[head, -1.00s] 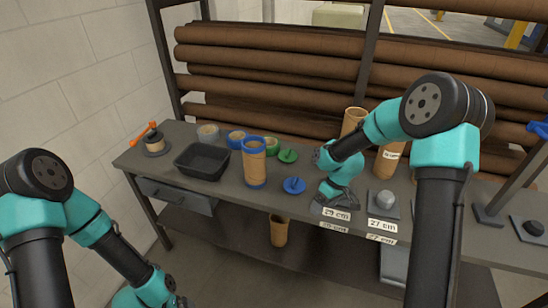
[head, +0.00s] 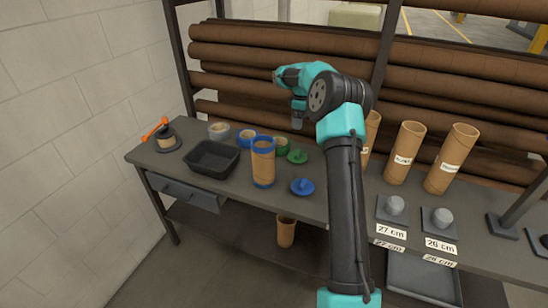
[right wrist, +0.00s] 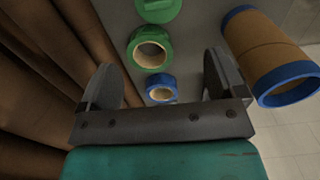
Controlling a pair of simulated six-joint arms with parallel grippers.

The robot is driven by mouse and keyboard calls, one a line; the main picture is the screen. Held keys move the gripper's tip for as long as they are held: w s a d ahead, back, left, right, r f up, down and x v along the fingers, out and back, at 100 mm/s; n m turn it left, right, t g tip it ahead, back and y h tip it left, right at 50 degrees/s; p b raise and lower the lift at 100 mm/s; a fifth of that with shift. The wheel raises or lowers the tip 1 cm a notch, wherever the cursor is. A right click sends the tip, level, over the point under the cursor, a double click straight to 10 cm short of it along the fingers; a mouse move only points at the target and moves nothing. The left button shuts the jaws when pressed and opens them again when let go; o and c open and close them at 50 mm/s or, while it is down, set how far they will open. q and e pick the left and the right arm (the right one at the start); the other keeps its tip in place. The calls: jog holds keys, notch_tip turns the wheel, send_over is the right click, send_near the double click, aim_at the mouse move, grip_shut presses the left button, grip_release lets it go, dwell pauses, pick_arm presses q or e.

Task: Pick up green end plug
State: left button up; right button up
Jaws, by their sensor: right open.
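The green end plug (head: 297,157) lies on the workbench with its knob up, in front of the green-rimmed ring (head: 281,146). In the right wrist view the plug (right wrist: 158,9) is cut by the top edge, beyond the green ring (right wrist: 150,48). My right gripper (head: 297,120) hangs above and behind the plug, apart from it. My left gripper is out of view.
A blue-rimmed tube (head: 263,162) stands left of the plug and a blue plug (head: 302,187) lies in front. A black bin (head: 212,160) is at left. Labelled tubes (head: 404,154) stand at right. Stacked brown rolls (head: 270,65) are behind the bench.

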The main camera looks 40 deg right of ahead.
jog(key=shift+s+d+f, duration=0.1)
jog(key=shift+s, duration=0.05)
send_over(298, 152)
jog(key=f, duration=1.2)
jog(key=shift+s, duration=0.35)
jog(key=shift+f, duration=0.15)
jog(key=shift+w+f, duration=0.15)
jog(key=shift+f, duration=1.1)
jog(key=shift+w+f, duration=0.1)
jog(key=shift+f, duration=1.15)
jog(key=shift+c, duration=0.3)
jog(key=c, duration=0.9)
